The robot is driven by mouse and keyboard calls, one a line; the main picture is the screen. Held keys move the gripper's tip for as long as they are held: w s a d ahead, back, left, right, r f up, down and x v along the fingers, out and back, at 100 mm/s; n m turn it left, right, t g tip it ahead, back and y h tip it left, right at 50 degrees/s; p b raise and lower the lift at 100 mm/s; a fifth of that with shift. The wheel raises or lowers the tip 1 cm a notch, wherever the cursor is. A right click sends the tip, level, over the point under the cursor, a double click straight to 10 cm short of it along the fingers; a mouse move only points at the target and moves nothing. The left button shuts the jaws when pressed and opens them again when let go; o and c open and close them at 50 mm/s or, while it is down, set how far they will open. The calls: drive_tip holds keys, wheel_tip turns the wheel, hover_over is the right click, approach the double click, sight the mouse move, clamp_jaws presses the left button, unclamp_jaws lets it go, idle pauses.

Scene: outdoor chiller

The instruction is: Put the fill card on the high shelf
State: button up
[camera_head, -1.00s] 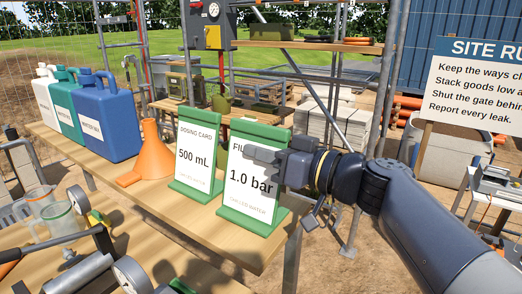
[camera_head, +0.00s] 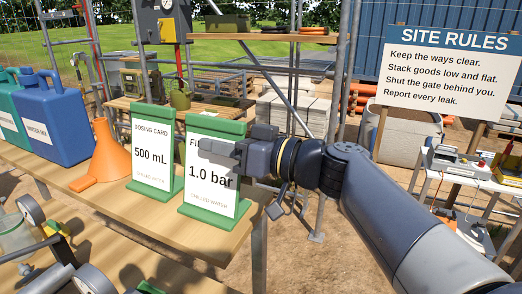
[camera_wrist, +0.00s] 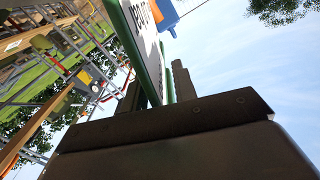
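The fill card (camera_head: 212,188) is a white "1.0 bar" card in a green stand, upright on the wooden table near its right end. My gripper (camera_head: 218,148) is level with its upper half, reaching in from the right. One finger crosses in front of the card and covers part of its heading; the other is hidden there. In the wrist view the card (camera_wrist: 146,40) runs between my two fingers (camera_wrist: 156,92), with a thin strip of sky beside the right finger. The high shelf (camera_head: 262,37) is a wooden board on the scaffold behind, above the card.
The dosing card (camera_head: 152,158) stands close left of the fill card. An orange funnel (camera_head: 108,155) and blue jug (camera_head: 50,125) are farther left. The shelf holds a green box (camera_head: 228,22) and orange and dark coils (camera_head: 318,30); a scaffold pole (camera_head: 340,100) rises behind my arm.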

drive_tip(key=b+v, duration=0.3)
drive_tip(key=v, duration=0.8)
drive_tip(key=shift+s+d, duration=0.15)
drive_tip(key=shift+f, duration=0.1)
drive_tip(key=p+x, duration=0.3)
drive_tip(key=x, duration=0.7)
drive_tip(key=shift+a, duration=0.25)
drive_tip(key=shift+w+a+p, duration=0.25)
drive_tip(key=shift+a+p, duration=0.05)
drive_tip(key=shift+a, duration=0.1)
drive_tip(key=shift+w+a+f, duration=0.15)
drive_tip(key=shift+w+a, duration=0.05)
drive_tip(key=shift+a, duration=0.1)
drive_tip(key=shift+b, duration=0.3)
drive_tip(key=shift+d, duration=0.1)
